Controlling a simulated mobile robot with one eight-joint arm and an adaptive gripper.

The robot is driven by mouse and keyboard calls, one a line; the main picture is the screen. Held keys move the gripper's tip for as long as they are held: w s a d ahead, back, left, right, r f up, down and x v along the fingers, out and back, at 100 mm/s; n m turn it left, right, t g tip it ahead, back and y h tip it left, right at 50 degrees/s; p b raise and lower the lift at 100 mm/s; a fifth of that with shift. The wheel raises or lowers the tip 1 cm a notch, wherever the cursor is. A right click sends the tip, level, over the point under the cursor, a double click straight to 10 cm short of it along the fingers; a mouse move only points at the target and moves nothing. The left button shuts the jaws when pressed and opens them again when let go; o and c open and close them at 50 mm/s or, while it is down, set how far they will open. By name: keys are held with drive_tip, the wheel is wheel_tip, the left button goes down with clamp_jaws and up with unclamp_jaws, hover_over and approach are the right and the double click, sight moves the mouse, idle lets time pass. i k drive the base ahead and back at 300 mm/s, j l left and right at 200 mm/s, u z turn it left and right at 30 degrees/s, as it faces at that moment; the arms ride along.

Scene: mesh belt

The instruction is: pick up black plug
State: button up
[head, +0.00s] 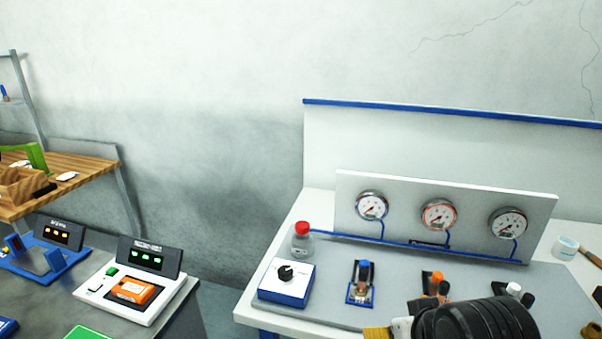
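I cannot single out the black plug with certainty. A small black piece (45,190) also lies by the wooden box on the far-left table. No gripper fingers can be made out in the head view.
The dark left table (180,318) holds devices. A gap separates these tables.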

sight(528, 299)
drive_tip(key=z, duration=1.35)
